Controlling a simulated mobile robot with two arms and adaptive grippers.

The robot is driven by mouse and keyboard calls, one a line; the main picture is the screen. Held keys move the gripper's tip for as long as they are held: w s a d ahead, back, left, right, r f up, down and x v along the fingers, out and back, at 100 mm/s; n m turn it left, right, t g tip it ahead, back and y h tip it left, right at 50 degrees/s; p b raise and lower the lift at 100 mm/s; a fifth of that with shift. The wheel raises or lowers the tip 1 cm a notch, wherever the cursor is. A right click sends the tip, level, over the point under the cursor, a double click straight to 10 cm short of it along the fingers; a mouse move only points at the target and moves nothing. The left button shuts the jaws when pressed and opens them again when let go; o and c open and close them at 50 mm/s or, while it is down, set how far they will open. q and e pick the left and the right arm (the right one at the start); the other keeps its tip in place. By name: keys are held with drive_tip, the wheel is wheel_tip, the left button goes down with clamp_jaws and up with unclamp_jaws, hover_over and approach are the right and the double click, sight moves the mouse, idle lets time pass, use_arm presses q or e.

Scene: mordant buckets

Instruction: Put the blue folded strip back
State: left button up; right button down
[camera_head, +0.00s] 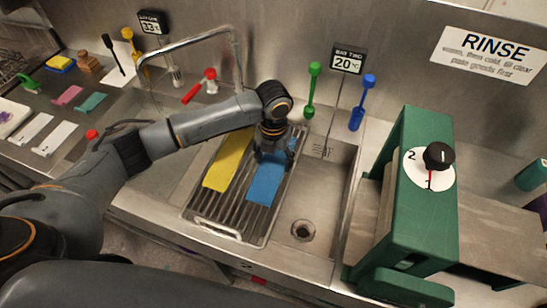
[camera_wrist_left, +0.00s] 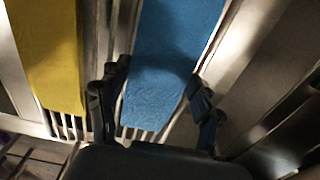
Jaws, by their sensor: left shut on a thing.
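The blue folded strip (camera_head: 265,184) lies along the slotted metal rack (camera_head: 232,232) over the sink. It also shows in the left wrist view (camera_wrist_left: 172,50), running up between the fingers. My left gripper (camera_head: 271,157) is at the strip's far end in the head view, shut on it, with a finger at each side edge in the left wrist view (camera_wrist_left: 155,103). The gripper hides part of that end. A yellow strip (camera_head: 228,160) lies beside it to the left, apart from it. My right gripper is not in view.
The open basin with a drain (camera_head: 302,230) is right of the rack. A green press with a dial (camera_head: 405,215) stands further right. Green (camera_head: 312,88) and blue (camera_head: 362,103) handled tools stand at the back. Small cloths lie on the left counter.

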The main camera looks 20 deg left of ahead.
sight(274, 164)
use_arm(q)
drive_tip(key=shift+f, duration=0.1)
drive_tip(key=o, duration=1.2)
drive_tip(key=shift+r, duration=0.25)
wheel_tip(274, 164, up, 12)
drive_tip(key=b, duration=0.3)
drive_tip(key=shift+f, duration=0.1)
